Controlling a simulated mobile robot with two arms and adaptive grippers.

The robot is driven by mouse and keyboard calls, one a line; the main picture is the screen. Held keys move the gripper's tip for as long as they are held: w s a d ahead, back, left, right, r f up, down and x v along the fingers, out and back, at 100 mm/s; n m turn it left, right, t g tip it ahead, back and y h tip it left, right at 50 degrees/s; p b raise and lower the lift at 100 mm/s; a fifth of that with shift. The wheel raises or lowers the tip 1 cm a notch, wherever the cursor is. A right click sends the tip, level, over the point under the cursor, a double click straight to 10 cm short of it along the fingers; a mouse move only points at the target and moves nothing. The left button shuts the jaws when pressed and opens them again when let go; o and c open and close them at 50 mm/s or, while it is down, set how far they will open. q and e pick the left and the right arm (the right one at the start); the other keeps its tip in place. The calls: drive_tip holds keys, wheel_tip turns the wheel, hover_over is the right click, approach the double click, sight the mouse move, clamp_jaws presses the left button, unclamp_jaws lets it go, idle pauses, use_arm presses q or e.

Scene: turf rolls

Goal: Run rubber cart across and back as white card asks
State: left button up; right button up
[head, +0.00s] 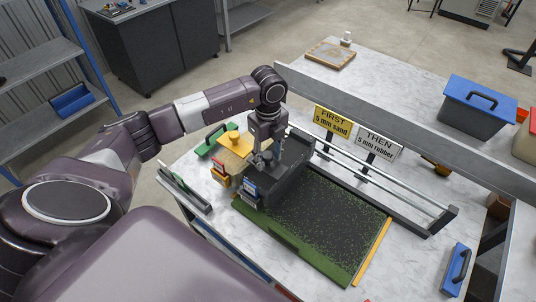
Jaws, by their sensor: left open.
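The turf (325,215) lies on the table, dark with black grains and green flecks, with a plain green strip along its near edge. A dark grey cart (288,180), which looks like the rubber cart, stands at the turf's left end. My left gripper (262,160) is open, pointing down at the cart; whether its fingers touch the cart's handle is hard to tell. The white card (380,146) reads "THEN 5 mm rubber". The yellow card (333,122) reads "FIRST 5 mm sand". My right gripper is out of view.
Metal rails (390,185) run behind the turf. A blue-handled tool (457,270) lies at the right. A blue-lidded bin (477,105) stands behind the rails.

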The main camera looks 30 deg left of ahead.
use_arm(q)
drive_tip(key=shift+f, duration=0.1)
clamp_jaws()
idle(0.5)
